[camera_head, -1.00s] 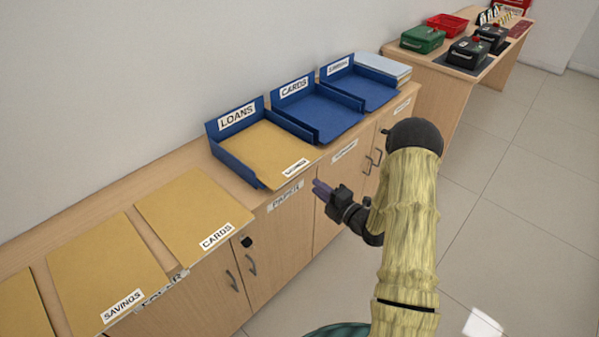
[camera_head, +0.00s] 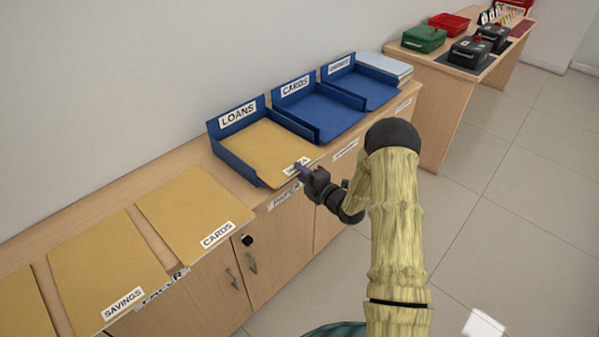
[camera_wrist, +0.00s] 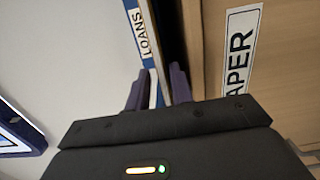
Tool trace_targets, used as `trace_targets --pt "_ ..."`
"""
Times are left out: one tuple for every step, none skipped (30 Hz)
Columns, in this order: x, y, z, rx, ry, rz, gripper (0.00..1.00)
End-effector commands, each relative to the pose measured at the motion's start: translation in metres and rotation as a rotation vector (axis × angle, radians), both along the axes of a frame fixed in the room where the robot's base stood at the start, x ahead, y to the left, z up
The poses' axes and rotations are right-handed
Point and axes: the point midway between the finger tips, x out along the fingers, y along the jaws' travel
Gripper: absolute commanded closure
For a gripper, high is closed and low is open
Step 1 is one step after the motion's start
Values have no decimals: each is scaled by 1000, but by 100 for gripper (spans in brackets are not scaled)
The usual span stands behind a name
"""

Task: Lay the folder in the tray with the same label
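A tan folder (camera_head: 262,150) lies in the blue tray labelled LOANS (camera_head: 224,156), its label at the front edge partly covered by my gripper. My gripper (camera_head: 299,168) is at that front edge. In the wrist view my gripper's fingers (camera_wrist: 159,76) stand apart, one on each side of a thin edge-on strip; contact cannot be told. The LOANS label (camera_wrist: 142,34) shows ahead. The CARDS tray (camera_head: 333,113) and the SAVINGS tray (camera_head: 375,93) are empty. The CARDS folder (camera_head: 192,207) and the SAVINGS folder (camera_head: 108,260) lie on the counter at left.
Another tan folder (camera_head: 18,303) is cut off at the left edge. A paper stack (camera_head: 385,66) sits beyond the trays. Cabinet doors (camera_head: 270,240) front the counter. A farther desk holds a green box (camera_head: 423,39) and black boxes (camera_head: 470,51).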

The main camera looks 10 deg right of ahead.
Motion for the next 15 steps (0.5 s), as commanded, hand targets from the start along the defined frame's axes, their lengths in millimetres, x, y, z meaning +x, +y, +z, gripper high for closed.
trace_targets --pt "0 0 0 0 0 0 77" --pt "0 0 0 0 0 0 77" --pt "0 0 0 0 0 0 77" --pt "0 0 0 0 0 0 79" --pt "0 0 0 0 0 0 82" --pt "0 0 0 0 0 0 86" --pt "0 0 0 0 0 0 89" --pt "0 0 0 0 0 0 92" --pt "0 0 0 0 0 0 96" --pt "0 0 0 0 0 0 99" --pt "0 0 0 0 0 0 100" --pt "0 0 0 0 0 0 100" --pt "0 0 0 0 0 0 100" --pt "0 0 0 0 0 0 100" --pt "0 0 0 0 0 0 100"
